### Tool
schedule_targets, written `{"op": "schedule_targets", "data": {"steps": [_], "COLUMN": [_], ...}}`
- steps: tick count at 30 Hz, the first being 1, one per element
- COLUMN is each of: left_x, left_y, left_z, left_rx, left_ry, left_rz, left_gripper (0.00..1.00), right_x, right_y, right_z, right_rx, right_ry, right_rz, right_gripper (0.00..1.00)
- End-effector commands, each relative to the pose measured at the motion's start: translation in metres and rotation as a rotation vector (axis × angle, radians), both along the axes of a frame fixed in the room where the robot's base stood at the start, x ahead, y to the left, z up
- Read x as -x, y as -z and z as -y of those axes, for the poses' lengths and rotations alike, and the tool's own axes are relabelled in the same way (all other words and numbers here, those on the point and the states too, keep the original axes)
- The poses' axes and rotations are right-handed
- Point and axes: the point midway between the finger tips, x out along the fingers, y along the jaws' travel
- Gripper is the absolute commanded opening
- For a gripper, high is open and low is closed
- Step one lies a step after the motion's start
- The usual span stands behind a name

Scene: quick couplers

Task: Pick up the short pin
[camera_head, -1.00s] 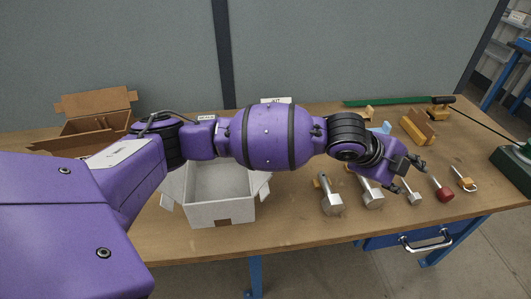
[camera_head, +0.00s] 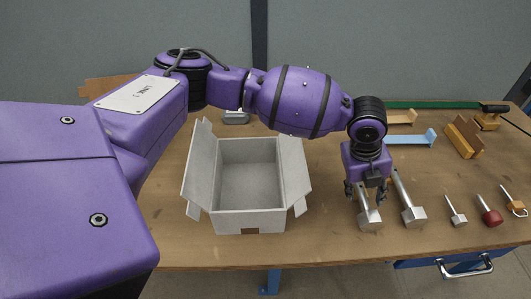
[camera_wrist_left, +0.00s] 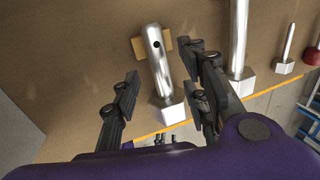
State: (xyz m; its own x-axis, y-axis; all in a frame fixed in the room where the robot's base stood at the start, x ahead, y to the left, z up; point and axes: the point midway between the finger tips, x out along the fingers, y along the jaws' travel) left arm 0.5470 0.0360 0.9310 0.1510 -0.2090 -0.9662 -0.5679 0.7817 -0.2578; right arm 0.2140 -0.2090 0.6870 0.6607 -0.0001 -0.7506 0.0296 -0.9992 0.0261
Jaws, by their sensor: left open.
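Two larger silver pins with block-like heads lie on the table. The left, shorter-looking pin (camera_head: 370,218) has a hole near its far end; it also shows in the left wrist view (camera_wrist_left: 160,70). The longer-looking pin (camera_head: 409,205) lies to its right, also in the left wrist view (camera_wrist_left: 238,45). A much smaller silver pin (camera_head: 456,212) lies further right. My left gripper (camera_head: 365,193) points down over the left pin, its open fingers (camera_wrist_left: 163,63) on either side of that pin and apart from it. It partly hides that pin in the head view. My right gripper is out of view.
An open white box (camera_head: 249,222) stands left of the pins. A red-headed piece (camera_head: 490,214) and an orange piece with a metal loop (camera_head: 515,204) lie at the right. Blue (camera_head: 412,138) and wooden (camera_head: 464,138) pieces lie behind. The table's front edge is close.

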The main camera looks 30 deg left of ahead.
Motion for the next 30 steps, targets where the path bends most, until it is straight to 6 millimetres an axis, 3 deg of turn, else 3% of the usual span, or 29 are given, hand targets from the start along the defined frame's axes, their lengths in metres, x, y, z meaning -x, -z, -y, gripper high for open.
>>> {"op": "schedule_targets", "data": {"steps": [1,6,14,23,30], "left_x": [0.002,-0.001,-0.002,-0.002,-0.003], "left_y": [0.011,0.030,0.032,0.031,0.030], "left_z": [0.001,0.005,0.005,0.006,0.006], "left_rx": [-0.002,0.000,0.000,0.001,0.001], "left_ry": [-0.002,-0.003,-0.003,-0.002,-0.001], "left_rz": [-0.008,-0.007,-0.006,-0.004,-0.002], "left_gripper": [0.41,0.41,0.41,0.01,0.00], "right_x": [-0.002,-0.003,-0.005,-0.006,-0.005], "right_y": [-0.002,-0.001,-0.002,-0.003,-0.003], "right_z": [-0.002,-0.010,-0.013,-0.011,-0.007], "right_rx": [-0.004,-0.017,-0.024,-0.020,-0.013], "right_ry": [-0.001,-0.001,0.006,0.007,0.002], "right_rz": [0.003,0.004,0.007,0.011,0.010], "right_gripper": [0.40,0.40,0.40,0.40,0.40]}}
